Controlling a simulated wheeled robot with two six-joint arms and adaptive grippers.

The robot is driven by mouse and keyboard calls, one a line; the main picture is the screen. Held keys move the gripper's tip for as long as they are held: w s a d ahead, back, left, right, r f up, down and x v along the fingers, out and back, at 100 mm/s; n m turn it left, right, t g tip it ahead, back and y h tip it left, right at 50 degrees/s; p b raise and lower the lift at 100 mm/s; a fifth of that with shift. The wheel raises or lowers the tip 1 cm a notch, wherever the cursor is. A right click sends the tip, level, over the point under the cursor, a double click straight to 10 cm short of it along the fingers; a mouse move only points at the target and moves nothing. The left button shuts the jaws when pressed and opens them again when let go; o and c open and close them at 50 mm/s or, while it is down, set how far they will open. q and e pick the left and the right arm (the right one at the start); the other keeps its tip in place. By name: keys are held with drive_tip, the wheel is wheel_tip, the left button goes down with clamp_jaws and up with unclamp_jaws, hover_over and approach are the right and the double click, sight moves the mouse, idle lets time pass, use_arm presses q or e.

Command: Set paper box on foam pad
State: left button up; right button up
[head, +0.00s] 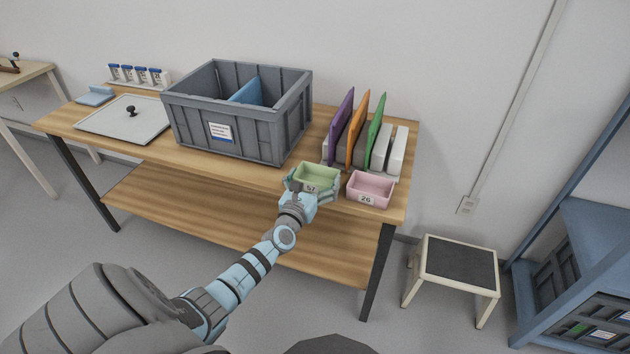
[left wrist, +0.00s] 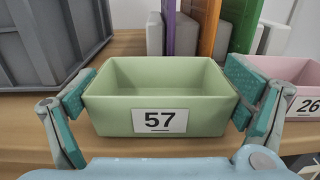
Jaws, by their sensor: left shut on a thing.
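A small open light-green box (head: 318,174) with a "57" label is at the table's front edge, left of the pink box. My left gripper (head: 314,186) is shut on it. In the left wrist view, the fingers press the two sides of the green box (left wrist: 160,92), which is upright and looks empty. A pink box (head: 370,189) labelled "26" stands to its right and shows partly in the left wrist view (left wrist: 298,82). No label names a paper box. I cannot tell for sure which thing is the foam pad. My right gripper is out of view.
A large grey crate (head: 236,137) with a blue panel inside stands left of the green box. Upright purple, orange and green folders (head: 357,129) stand behind. A grey lid or tray (head: 122,119) lies left. A dark-topped stool (head: 459,262) stands right of the table.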

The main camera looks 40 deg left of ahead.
use_arm(q)
drive_tip(key=shift+f, duration=0.25)
drive_tip(key=o, duration=0.7)
drive_tip(key=shift+s+r, duration=0.1)
drive_tip(key=v, duration=0.4)
drive_tip(key=p+v, duration=0.1)
drive_tip(key=v, duration=0.4)
drive_tip(key=f+v, duration=0.1)
drive_tip(key=v, duration=0.4)
drive_tip(key=shift+s+d+p, duration=0.15)
drive_tip(key=shift+p, duration=0.15)
